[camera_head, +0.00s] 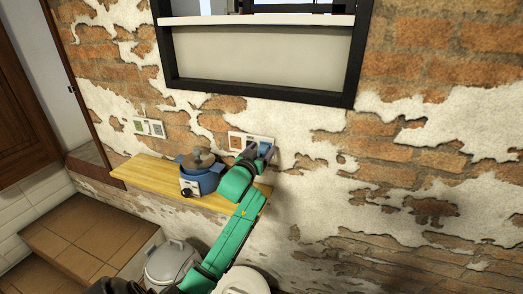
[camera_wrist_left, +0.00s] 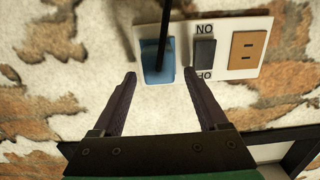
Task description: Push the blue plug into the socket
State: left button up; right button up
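The blue plug (camera_wrist_left: 157,64) with a black cord sits at one end of the white wall plate (camera_wrist_left: 224,66). It covers the socket there, and I cannot tell how deep it sits. In the head view the plug (camera_head: 265,148) is at the right end of the plate (camera_head: 250,136), partly hidden by my gripper. My left gripper (camera_wrist_left: 159,76) is open, its dark fingers apart on either side of the plug's near end, with no clear contact. In the head view the gripper (camera_head: 258,153) is at the wall. My right gripper is not in view.
The plate also bears a dark ON/OFF switch (camera_wrist_left: 204,52) and an orange socket (camera_wrist_left: 247,49). A blue appliance (camera_head: 203,180) stands on a wooden shelf (camera_head: 147,172) below. Another wall plate (camera_head: 149,127) is to the left. A black-framed window opening (camera_head: 260,92) is above.

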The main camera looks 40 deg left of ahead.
pick_arm(q)
jog(key=shift+s+d+f, duration=0.1)
jog(key=shift+s+d, duration=0.05)
jog(key=shift+s, duration=0.25)
jog(key=b+v, duration=0.3)
jog(key=v, duration=1)
jog(key=shift+s, duration=0.3)
jog(key=shift+d, duration=0.15)
